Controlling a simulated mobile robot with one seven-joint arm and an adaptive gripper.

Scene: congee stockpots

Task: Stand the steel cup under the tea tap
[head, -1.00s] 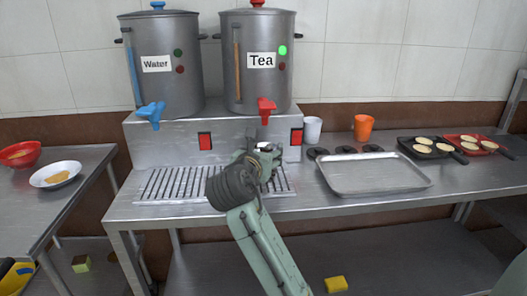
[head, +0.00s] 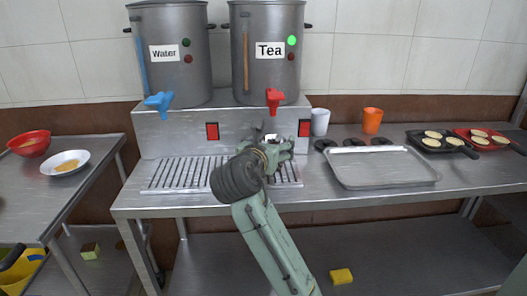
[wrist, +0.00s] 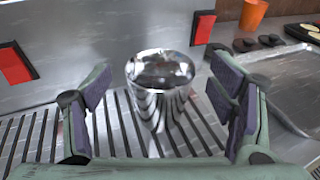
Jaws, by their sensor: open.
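The steel cup (wrist: 158,106) stands upright on the slotted drip tray (wrist: 35,135) in the wrist view. My gripper (wrist: 160,110) is open, with one finger on each side of the cup and visible gaps between pads and cup. In the head view my gripper (head: 272,148) is over the right part of the drip tray (head: 180,174), below the red tea tap (head: 273,98). Only a bit of the cup's top (head: 270,138) shows there; my arm hides the rest. The tea pot (head: 268,60) carries a lit green light.
The water pot (head: 175,70) with a blue tap stands to the left. Right of the drip tray are a white cup (head: 320,122), an orange cup (head: 372,121), a metal tray (head: 380,168) and pans of small cakes (head: 440,144). A left table holds a plate (head: 65,163).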

